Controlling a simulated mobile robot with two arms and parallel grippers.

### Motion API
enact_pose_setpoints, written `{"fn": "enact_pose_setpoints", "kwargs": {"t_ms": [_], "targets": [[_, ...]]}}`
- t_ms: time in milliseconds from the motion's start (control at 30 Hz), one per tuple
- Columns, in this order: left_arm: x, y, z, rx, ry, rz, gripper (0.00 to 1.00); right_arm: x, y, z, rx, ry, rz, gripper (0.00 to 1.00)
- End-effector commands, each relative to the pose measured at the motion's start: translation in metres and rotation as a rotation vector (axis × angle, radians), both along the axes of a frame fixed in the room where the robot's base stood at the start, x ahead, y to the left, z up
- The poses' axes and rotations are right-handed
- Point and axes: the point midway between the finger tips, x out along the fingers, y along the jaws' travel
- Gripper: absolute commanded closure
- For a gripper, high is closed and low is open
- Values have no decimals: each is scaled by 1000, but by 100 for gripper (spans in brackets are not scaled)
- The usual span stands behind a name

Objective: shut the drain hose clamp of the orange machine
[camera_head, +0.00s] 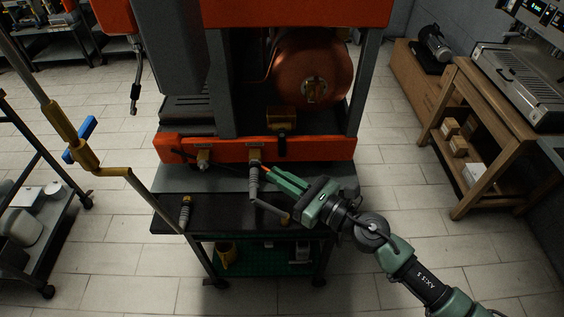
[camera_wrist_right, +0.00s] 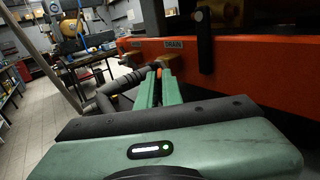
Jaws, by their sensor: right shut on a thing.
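The orange machine (camera_head: 325,148) stands on a dark bench, and its front rail also shows in the right wrist view (camera_wrist_right: 250,62). A grey drain hose (camera_head: 254,187) hangs from a brass fitting below the rail and bends right across the bench; it also shows in the wrist view (camera_wrist_right: 122,84), left of my fingers. My right gripper (camera_head: 267,171) reaches in from the right with its green fingers shut on the drain hose clamp. The fingertips (camera_wrist_right: 158,72) are just below the DRAIN label. The fingers mostly hide the clamp, so its position is unclear. My left gripper is out of view.
A second brass fitting (camera_head: 203,156) is on the rail to the left, with a loose ribbed piece (camera_head: 185,212) on the bench below. A grey pole with yellow fittings (camera_head: 88,157) stands left. A wooden table (camera_head: 475,120) stands right. The floor between is clear.

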Motion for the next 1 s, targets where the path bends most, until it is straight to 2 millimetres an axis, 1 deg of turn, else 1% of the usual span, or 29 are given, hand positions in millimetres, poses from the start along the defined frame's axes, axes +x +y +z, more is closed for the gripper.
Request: {"fn": "enact_pose_setpoints", "kwargs": {"t_ms": [33, 200, 300, 600, 1000], "targets": [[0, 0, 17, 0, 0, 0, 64, -4, 3, 8, 3, 6, -37, 100], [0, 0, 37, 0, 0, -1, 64, -8, 8, 6, 2, 6, -164, 100], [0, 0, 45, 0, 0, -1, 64, -10, 11, 4, 6, 11, -231, 100], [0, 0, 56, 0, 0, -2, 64, -12, 15, 2, 2, 6, -349, 100], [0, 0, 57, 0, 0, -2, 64, -12, 15, 0, 1, 4, -375, 100]]}}
